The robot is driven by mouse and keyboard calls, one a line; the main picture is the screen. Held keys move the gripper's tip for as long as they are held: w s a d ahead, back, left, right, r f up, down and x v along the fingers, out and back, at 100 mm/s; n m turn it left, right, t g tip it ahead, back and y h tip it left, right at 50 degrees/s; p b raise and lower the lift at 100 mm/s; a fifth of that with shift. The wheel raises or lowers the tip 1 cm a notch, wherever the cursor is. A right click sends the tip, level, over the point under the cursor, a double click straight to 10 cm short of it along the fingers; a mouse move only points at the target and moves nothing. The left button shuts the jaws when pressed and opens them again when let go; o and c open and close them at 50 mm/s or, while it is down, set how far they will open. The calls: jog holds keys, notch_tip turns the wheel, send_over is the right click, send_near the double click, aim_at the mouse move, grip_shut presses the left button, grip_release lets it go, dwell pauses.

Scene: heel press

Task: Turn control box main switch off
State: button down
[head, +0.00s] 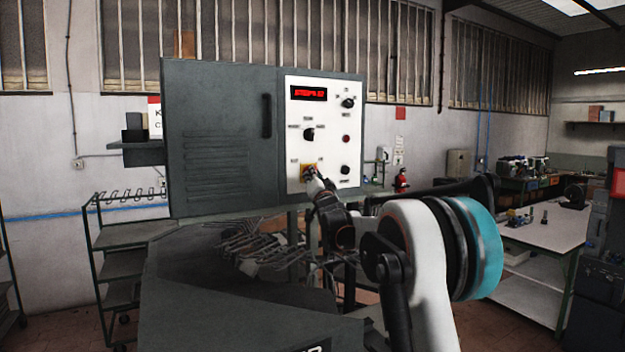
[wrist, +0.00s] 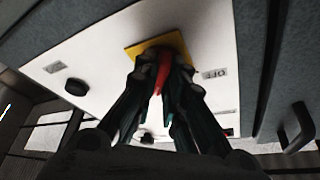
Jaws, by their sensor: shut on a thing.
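The control box (head: 220,150) is a dark grey cabinet with a white panel (head: 325,125) on its right side. The main switch is a red handle on a yellow plate (head: 308,170), low on the left of the panel. In the wrist view the red main switch handle (wrist: 162,72) stands between my fingers, in front of the yellow plate (wrist: 150,45). My gripper (head: 316,182) is at the switch, with its fingers shut on the handle. The fingers partly hide the handle. A label reading OFF (wrist: 215,74) shows beside the plate. A red display (head: 309,93) is lit.
Black knobs (head: 308,134) and a red button (head: 346,139) are on the panel near my gripper. The cabinet door has a black handle (head: 267,116). A grey machine body and wire racks (head: 265,245) lie below the box. A workbench (head: 545,225) stands at the right.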

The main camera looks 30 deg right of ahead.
jog(key=shift+d+n+g+y+b, duration=0.2)
jog(key=shift+n+y, duration=1.65)
jog(key=shift+n, duration=2.05)
jog(key=shift+d+n+g+y+b, duration=0.15)
jog(key=shift+n+y, duration=1.65)
jog(key=shift+n, duration=2.1)
jog(key=shift+d+n+g+y+b, duration=0.2)
jog(key=shift+n+y, duration=1.65)
jog(key=shift+n, duration=2.05)
jog(key=shift+a, duration=0.1)
jog(key=c, duration=1.7)
grip_release()
jog(key=shift+o, duration=0.2)
jog(key=v, duration=1.2)
